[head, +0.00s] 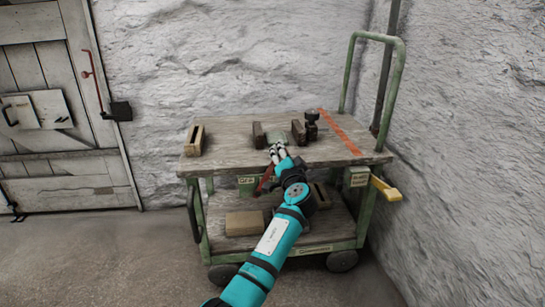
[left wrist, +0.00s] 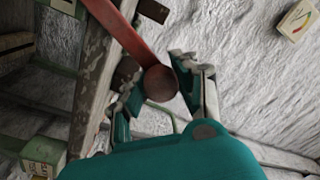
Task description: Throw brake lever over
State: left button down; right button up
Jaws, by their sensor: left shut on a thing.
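The brake lever (head: 266,178) is a red bar at the front edge of a green-framed trolley (head: 222,160), partly hidden by my arm in the head view. In the left wrist view the red bar (left wrist: 130,35) runs in from the top to a dark round knob (left wrist: 160,83) between the fingers. My left gripper (head: 277,153) is shut on the lever at its knob end; it also shows in the left wrist view (left wrist: 163,75). My right gripper is not in view.
On the wooden top are a wooden box (head: 194,140), brown blocks beside a greenish round piece, and a dark gauge-like part (head: 311,124). A yellow handle (head: 386,188) sticks out at the right. Boxes lie on the lower shelf. Rough white walls stand behind and right.

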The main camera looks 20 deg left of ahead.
pick_arm(q)
jog(key=shift+w+d+f+m+b, duration=0.25)
jog(key=shift+w+d+m+b, duration=0.1)
jog(key=shift+d+m, duration=0.25)
jog(key=c, duration=0.9)
grip_release()
jog(key=shift+w+d+f, duration=0.1)
jog(key=shift+c, duration=0.2)
jog(key=v, duration=1.2)
